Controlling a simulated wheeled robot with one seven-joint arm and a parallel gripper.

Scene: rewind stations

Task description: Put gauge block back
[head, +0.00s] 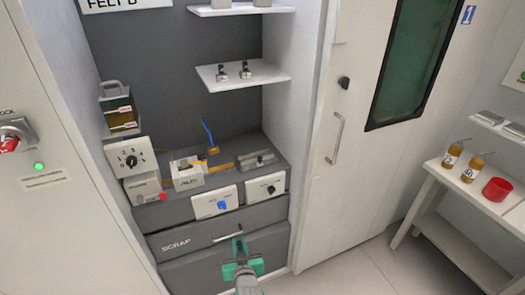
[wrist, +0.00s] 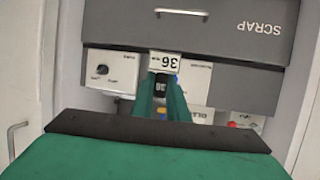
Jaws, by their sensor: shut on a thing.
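My gripper (head: 240,246) is low in front of the grey cabinet, near the SCRAP drawer (head: 215,238). A dark part between the fingers also carries a number. In the head view the block is small and mostly hidden by the fingers. Two small dark-topped pieces (head: 233,74) stand on the middle white shelf (head: 245,82). Pale blocks (head: 221,4) sit on the upper shelf (head: 240,11).
The station top holds a white box (head: 187,176), a grey fixture (head: 255,160) and control panels with knobs (head: 214,202). The drawer handle (head: 226,237) sticks out. A white door (head: 345,180) is to the right.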

